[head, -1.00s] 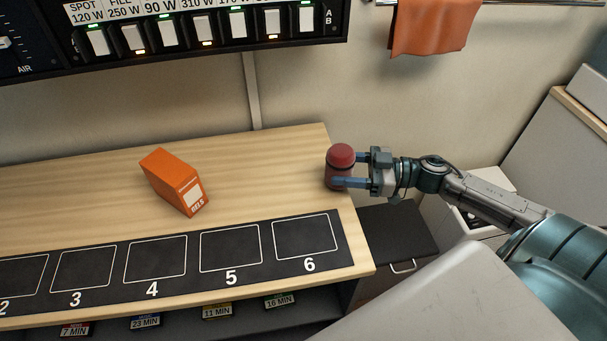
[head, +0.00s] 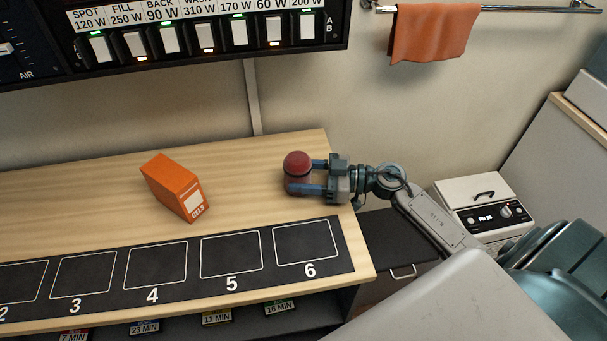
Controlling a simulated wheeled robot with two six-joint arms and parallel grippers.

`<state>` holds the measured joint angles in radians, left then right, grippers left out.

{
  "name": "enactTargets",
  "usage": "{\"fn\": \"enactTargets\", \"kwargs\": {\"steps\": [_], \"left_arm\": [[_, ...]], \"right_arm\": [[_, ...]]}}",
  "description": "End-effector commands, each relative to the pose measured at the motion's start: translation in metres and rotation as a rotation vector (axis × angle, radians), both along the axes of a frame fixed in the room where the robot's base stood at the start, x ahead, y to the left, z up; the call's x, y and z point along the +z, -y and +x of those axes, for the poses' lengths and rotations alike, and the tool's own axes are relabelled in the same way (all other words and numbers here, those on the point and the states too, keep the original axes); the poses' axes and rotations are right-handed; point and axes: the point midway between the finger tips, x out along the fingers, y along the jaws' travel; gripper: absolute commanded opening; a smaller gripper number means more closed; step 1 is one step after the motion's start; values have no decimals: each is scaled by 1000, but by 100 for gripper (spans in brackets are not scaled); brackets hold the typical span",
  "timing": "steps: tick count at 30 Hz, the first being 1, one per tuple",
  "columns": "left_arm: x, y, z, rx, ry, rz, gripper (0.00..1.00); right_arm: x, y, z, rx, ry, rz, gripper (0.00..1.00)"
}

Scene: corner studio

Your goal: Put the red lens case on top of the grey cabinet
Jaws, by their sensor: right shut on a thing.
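The red lens case (head: 297,163) is a small dark-red cylinder with a brighter domed top. It is upright at the right end of the wooden worktop. My right gripper (head: 305,178) comes in from the right and is shut on its sides. I cannot tell whether its base touches the wood. A tall grey cabinet-like body (head: 548,135) with a wooden edge stands at the far right, and its top is only partly in view. A dark grey unit (head: 395,240) with a handle sits lower, right of the worktop. I cannot tell which is the grey cabinet. My left gripper is not in view.
An orange box (head: 172,187) stands on the worktop (head: 100,195), left of the case. A black numbered strip (head: 193,260) runs along the front edge. A white device with a dial (head: 480,205) stands lower right. A switch panel (head: 200,30) and an orange towel (head: 432,33) hang above.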

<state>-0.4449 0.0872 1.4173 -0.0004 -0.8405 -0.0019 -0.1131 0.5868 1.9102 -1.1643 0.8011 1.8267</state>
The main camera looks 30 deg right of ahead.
Motion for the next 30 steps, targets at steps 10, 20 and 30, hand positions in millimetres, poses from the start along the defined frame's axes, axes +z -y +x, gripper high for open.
{"fn": "enactTargets", "kwargs": {"steps": [10, 20, 30], "left_arm": [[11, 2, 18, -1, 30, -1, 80], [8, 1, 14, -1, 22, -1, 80], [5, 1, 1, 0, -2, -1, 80]], "right_arm": [[-2, 0, 0, 1, 3, 1, 24], [-4, 0, 0, 0, 3, 1, 77], [-3, 13, -9, 1, 0, -5, 77]]}}
